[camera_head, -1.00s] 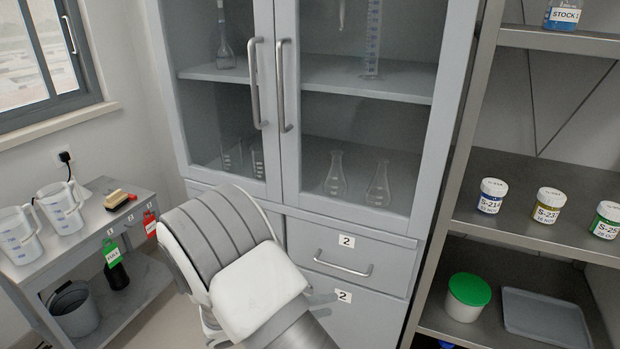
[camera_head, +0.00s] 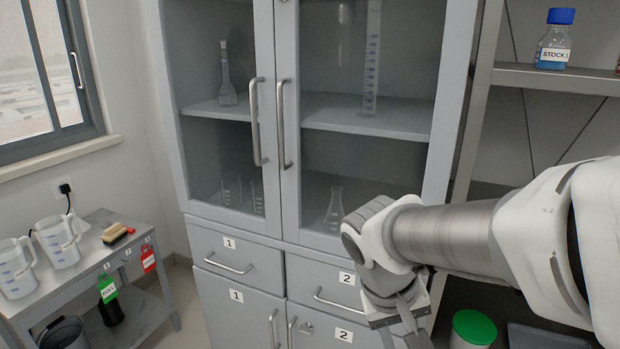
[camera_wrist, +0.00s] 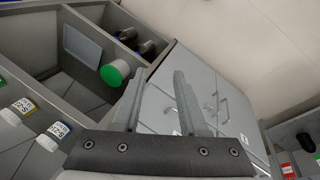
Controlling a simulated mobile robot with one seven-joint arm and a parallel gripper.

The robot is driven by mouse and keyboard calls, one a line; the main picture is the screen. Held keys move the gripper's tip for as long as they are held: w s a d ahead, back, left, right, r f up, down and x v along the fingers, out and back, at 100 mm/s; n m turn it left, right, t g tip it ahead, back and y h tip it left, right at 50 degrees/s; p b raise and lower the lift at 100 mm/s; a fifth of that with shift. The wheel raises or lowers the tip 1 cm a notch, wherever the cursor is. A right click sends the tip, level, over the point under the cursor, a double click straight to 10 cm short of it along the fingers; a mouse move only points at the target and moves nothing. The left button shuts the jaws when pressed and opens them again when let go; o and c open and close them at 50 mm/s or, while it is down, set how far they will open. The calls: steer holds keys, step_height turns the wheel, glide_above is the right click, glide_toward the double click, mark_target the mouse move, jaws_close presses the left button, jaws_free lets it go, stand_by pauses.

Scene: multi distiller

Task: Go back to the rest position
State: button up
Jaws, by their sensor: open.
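My gripper (camera_head: 408,328) hangs at the end of my arm, in front of the grey cabinet (camera_head: 262,222) near its drawer marked 2. In the wrist view, my gripper (camera_wrist: 160,85) shows two separated fingers with nothing between them. It is open and apart from the cabinet front. My arm crosses the right part of the head view and hides the middle of the steel shelf.
A steel shelf (camera_head: 470,90) stands right of the cabinet, with a blue-capped STOCK bottle (camera_head: 553,42) and a green-lidded tub (camera_head: 473,328). Labelled jars (camera_wrist: 48,136) show in the wrist view. A side table (camera_head: 85,262) with jugs (camera_head: 57,243) stands left.

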steer(key=s+r+t+y, duration=0.4)
steer(key=s+r+t, duration=0.1)
steer(key=s+r, duration=0.15)
step_height(320, 180, up, 19)
steer(key=p, duration=1.9)
steer(key=shift+r+g, duration=0.15)
steer(key=shift+g, duration=0.15)
steer(key=shift+o, duration=0.2)
steer(key=shift+a, duration=0.1)
